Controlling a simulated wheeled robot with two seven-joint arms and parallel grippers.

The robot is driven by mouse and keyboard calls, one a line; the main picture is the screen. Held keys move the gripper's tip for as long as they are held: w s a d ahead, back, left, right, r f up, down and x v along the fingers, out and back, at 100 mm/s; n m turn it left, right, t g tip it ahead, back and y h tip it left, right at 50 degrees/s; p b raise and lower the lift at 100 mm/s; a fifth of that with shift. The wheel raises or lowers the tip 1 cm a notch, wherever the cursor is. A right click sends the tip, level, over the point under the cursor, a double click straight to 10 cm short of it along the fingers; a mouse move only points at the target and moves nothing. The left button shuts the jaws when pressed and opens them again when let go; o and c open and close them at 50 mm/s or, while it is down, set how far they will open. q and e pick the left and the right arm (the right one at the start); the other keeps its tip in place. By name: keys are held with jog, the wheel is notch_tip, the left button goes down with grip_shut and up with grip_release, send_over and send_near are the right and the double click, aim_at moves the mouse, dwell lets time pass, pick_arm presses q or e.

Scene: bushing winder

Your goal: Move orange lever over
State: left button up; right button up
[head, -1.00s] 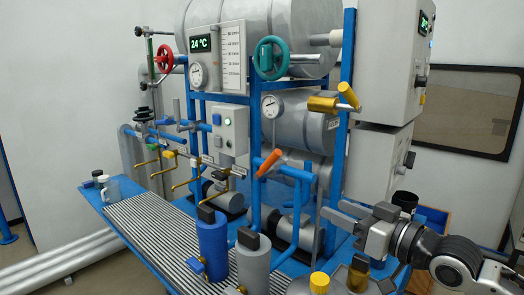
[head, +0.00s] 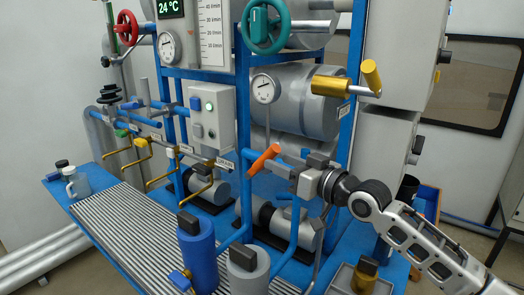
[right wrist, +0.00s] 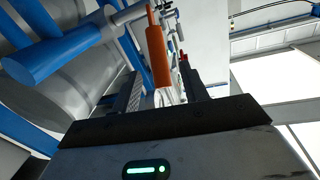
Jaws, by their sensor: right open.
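The orange lever (head: 263,159) sits on a blue pipe at the middle of the rig and slants up to the right in the head view. It also shows in the right wrist view (right wrist: 157,52), upright in the picture, its lower end close to the gap between my fingers. My right gripper (head: 283,165) is open, just right of the lever in the head view. Its two fingers show in the right wrist view (right wrist: 162,92) with nothing clearly held between them. I cannot tell whether a finger touches the lever. My left gripper is not in view.
Blue pipes and a grey tank (head: 308,100) stand around the lever. A yellow-handled valve (head: 343,85) is above right, a teal handwheel (head: 265,27) above. A grey control box (head: 212,118) is left. Blue (head: 197,255) and grey (head: 247,270) cylinders stand in front.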

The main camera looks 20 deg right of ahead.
jog(key=x, duration=0.7)
grip_shut()
jog(key=shift+w, duration=0.1)
